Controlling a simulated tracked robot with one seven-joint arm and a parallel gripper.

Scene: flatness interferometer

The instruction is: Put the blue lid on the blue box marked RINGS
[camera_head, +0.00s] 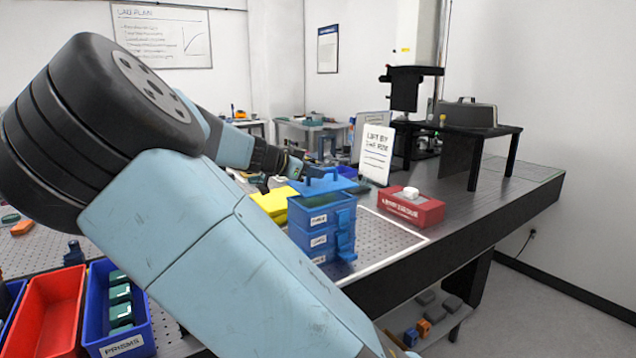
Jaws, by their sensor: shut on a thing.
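The blue lid (325,185) shows as a flat blue panel with a raised part, at the end of my arm. My gripper (305,171) is shut on the lid; the fingertips are small and partly hidden by the lid. Just below and in front of the lid stands a stack of blue boxes (310,231) with small white labels and blue clips on the right side. The labels are too small to read surely, so I cannot tell which is RINGS. I cannot tell whether the lid touches the top box.
A yellow object (270,203) is left of the stack. A red box (411,209) with a white piece on top stands to the right. A white sign (377,153) stands behind. A blue PRISMS bin (120,340) and a red bin (45,310) are front left.

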